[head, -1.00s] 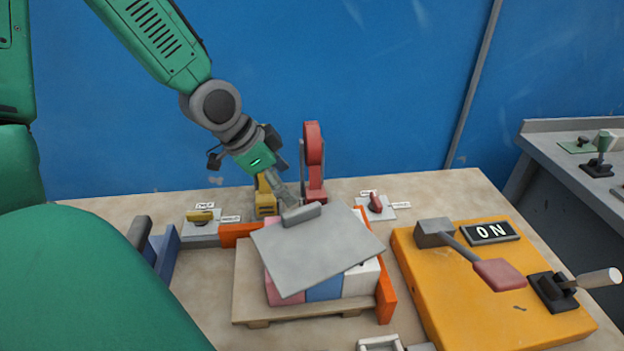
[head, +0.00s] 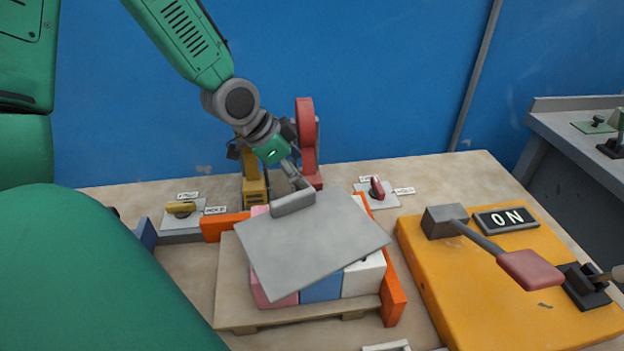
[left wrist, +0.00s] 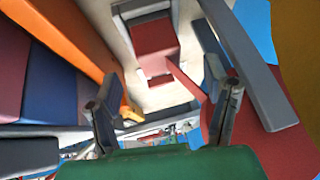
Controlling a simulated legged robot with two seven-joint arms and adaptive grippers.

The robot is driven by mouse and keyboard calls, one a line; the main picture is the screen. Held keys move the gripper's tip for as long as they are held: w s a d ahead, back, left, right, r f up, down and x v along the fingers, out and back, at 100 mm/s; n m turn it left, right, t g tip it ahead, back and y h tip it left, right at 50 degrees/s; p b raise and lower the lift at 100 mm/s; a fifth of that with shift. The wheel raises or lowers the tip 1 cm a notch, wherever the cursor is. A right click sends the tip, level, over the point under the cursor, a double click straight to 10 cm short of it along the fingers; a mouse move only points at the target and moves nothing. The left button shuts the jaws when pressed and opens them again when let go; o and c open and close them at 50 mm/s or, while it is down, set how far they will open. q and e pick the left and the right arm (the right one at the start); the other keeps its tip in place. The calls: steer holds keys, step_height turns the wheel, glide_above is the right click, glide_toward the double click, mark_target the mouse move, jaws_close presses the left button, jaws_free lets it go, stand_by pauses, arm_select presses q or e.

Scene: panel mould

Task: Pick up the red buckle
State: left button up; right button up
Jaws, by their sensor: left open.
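The red buckle (head: 307,135) appears to be the tall red upright piece behind the pallet, against the blue wall. My left gripper (head: 293,172) is just left of it and partly in front, above the back edge of a tilted grey plate. Its fingertips are hard to make out in the head view. In the left wrist view my left gripper (left wrist: 165,95) has its fingers wide apart with nothing between them. There a red block (left wrist: 155,42) lies beyond the fingers, and a larger red part (left wrist: 262,145) is beside the right finger.
The grey plate (head: 315,245) with a handle lies slanted over pink, blue and white blocks on a pallet (head: 235,310). Orange bars (head: 392,300) edge it. A yellow upright piece (head: 254,180) stands left of the gripper. A yellow board (head: 450,290) with a lever is at right.

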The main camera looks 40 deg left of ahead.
mark_target(307, 178)
arm_select(q)
steer(key=b+x, duration=0.1)
steer(key=x, duration=0.4)
steer(key=shift+s+a, duration=0.1)
steer(key=shift+a, duration=0.1)
steer(key=shift+d+f, duration=0.15)
steer(key=shift+d+r, duration=0.2)
steer(key=shift+d, duration=0.1)
steer(key=c, duration=1.4)
steer(key=shift+a, duration=0.2)
